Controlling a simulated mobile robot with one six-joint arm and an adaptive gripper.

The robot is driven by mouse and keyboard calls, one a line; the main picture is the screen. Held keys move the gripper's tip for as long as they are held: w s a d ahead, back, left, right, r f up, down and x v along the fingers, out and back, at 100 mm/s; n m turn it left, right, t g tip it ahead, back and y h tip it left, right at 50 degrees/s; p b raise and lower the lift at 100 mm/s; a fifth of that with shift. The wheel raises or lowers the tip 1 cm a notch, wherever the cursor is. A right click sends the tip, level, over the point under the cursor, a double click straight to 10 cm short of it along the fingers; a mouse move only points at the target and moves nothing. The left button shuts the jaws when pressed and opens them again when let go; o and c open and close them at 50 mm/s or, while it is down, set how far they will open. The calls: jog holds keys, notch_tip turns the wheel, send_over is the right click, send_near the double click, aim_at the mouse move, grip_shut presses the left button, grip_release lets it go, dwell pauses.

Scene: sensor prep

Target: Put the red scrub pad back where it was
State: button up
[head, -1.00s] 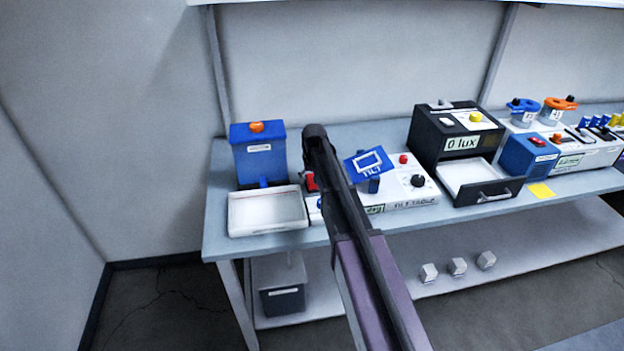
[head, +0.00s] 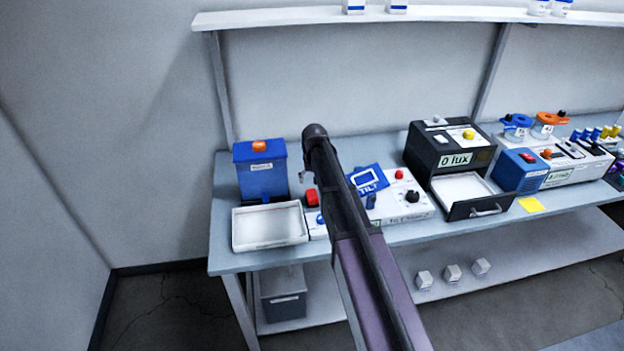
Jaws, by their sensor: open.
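I cannot make out a red scrub pad for certain. A small red item (head: 312,197) sits at the left end of the white tilt table unit (head: 408,206), just left of my arm; I cannot tell whether it is the pad or a part of the unit. My arm reaches up over the bench and hides part of that unit. Only a small grey tip of my gripper (head: 303,176) shows left of the arm, above the red item and apart from it. It is open, and I see nothing held; the rest is hidden behind the arm.
A white tray (head: 238,232) stands at the bench's left front, before a blue box (head: 262,180) with an orange knob. Right of my arm are a blue tilt plate (head: 366,177), a black 0 lux box (head: 425,150) with its drawer (head: 478,208) out, and a blue red-topped box (head: 520,171).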

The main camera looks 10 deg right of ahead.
jog(key=shift+s+r+p, duration=0.15)
jog(key=shift+r+p, duration=0.65)
jog(key=shift+r, duration=0.15)
jog(key=shift+s+r+p, duration=0.1)
jog(key=shift+r+p, duration=0.7)
jog(key=shift+r, duration=0.15)
jog(key=s+g, duration=0.1)
jog(key=s, duration=2.6)
jog(key=shift+s, duration=0.3)
jog(key=shift+f, duration=0.1)
